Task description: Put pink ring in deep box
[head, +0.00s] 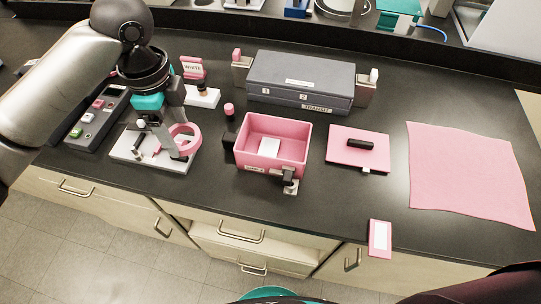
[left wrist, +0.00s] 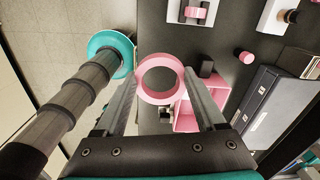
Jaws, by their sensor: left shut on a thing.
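The pink ring (head: 188,149) is held at the fingertips of my left gripper (head: 176,143), above a white plate at the left of the counter. In the left wrist view the ring (left wrist: 160,97) sits between the two fingers of the left gripper (left wrist: 160,82), its hole facing the camera. The deep box (head: 254,166) is an open pink box to the right of the ring, with a white card lying inside. In the left wrist view the box (left wrist: 184,118) is partly hidden behind a finger. My right gripper is not in view.
A pink lid (head: 343,156) with a black handle lies right of the box. A dark drawer unit (head: 300,75) stands behind it. A white-based stand (head: 125,150) is beside the gripper. A pink cloth (head: 465,175) lies at right.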

